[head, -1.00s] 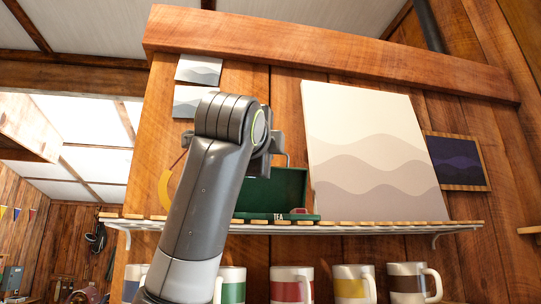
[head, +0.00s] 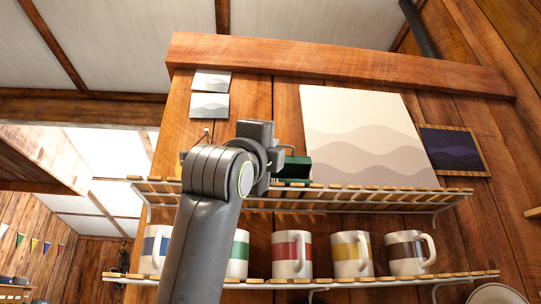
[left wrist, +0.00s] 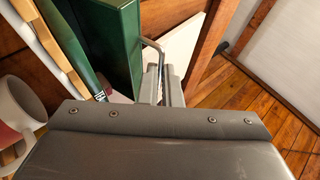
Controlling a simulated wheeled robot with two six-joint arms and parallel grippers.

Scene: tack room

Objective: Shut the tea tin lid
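The green tea tin (head: 297,172) stands on the upper slatted shelf, mostly hidden behind my left gripper and the slats in the head view. In the left wrist view its green lid (left wrist: 112,38) stands raised from the body, and part of the TEA lettering shows at its lower front. A thin bent metal handle (left wrist: 152,44) reaches from the green panel to my left gripper (left wrist: 163,85). The fingers are close together with the handle between them. In the head view the left gripper (head: 268,145) is just left of the tin. The lid's exact angle is hard to tell. My right gripper is not in view.
The upper shelf (head: 350,198) has wooden slats along its edge. Several striped mugs (head: 292,255) stand on the lower shelf. A pale wave-pattern panel (head: 365,135) leans behind the upper shelf, right of the tin.

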